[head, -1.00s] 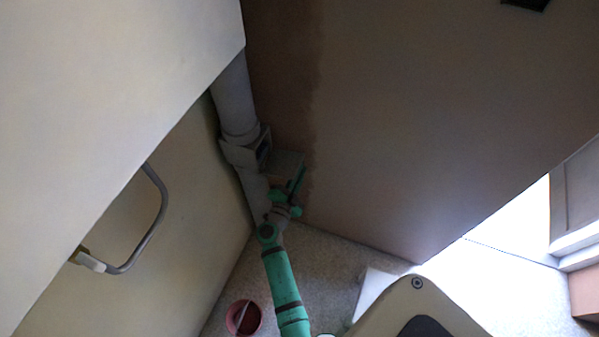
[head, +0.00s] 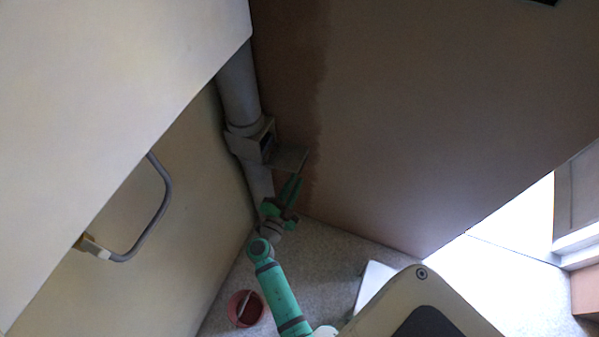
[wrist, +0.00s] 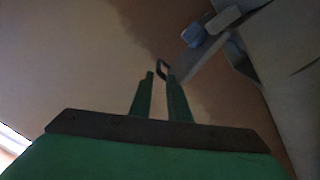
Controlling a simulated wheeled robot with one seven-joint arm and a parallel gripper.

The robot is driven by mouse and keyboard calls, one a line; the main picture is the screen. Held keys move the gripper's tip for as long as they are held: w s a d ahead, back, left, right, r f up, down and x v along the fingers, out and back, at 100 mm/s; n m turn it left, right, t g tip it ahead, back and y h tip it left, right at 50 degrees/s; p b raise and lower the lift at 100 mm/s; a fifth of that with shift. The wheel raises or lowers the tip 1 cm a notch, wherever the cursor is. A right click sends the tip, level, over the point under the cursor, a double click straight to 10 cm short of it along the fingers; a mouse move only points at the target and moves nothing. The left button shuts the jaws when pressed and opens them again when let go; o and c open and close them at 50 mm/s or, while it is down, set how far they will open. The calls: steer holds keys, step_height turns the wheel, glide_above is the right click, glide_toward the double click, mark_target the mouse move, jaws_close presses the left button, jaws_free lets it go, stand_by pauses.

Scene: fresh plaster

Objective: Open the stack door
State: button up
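The stack is a pale grey pipe (head: 238,92) in the corner, with a boxy access fitting (head: 247,143) partway down. Its door (head: 289,157) stands open, sticking out to the right from the fitting. In the wrist view the door (wrist: 191,62) is a thin grey flap at upper right, with a dark loop handle (wrist: 162,67) at its near edge. My gripper (head: 294,184) is just below the door's outer edge. In the wrist view my gripper (wrist: 160,75) has its green fingers apart, the loop by their tips. Whether a finger touches the loop, I cannot tell.
A brown wall (head: 430,120) with a darker plaster band is close on the right. A cream wall with a grey rail (head: 165,205) is on the left. A red bucket (head: 245,308) stands on the speckled floor left of my arm. A white slab-like thing (head: 372,285) lies to the right.

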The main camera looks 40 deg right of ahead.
steer(key=shift+v, duration=1.25)
